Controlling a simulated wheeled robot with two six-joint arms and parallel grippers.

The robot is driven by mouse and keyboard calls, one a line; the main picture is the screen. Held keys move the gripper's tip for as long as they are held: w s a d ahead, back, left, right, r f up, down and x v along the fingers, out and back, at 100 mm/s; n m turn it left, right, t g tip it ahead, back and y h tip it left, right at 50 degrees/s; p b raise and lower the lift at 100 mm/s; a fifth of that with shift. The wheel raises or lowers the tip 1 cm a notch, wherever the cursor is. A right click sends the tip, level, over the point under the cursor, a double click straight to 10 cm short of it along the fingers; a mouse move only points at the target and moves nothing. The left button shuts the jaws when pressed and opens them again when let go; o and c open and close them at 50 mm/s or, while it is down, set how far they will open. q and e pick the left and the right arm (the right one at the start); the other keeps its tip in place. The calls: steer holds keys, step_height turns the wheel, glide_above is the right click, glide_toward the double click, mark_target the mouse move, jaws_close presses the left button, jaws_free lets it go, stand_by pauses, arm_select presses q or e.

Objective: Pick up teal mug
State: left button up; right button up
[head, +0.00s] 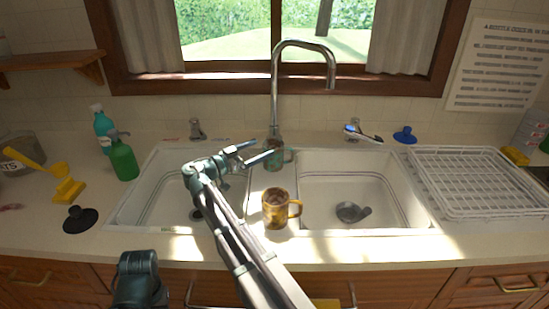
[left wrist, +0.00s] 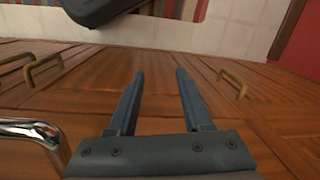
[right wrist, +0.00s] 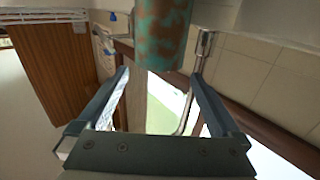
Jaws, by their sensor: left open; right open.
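The teal mug (head: 276,154), mottled teal and brown, stands at the back between the two sink basins, at the foot of the faucet. It also shows at the top of the right wrist view (right wrist: 162,30), cut off by the frame edge. My right gripper (head: 262,148) is open and empty, with its fingertips just left of the mug. In the right wrist view the open fingers (right wrist: 160,77) point towards the mug, which appears between their lines; contact cannot be told. My left gripper (left wrist: 157,73) is open and empty, low in front of the wooden cabinet doors.
A yellow-brown mug (head: 274,209) stands nearer on the divider. The faucet (head: 275,90) rises behind the teal mug. A green bottle (head: 123,160) stands left of the sink, and a white dish rack (head: 480,182) lies to the right.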

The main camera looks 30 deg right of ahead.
mark_target(265, 148)
steer(key=d, duration=0.5)
steer(key=shift+w+d+f, duration=0.1)
steer(key=shift+w+f, duration=0.2)
steer(key=shift+c, duration=0.2)
jaws_close()
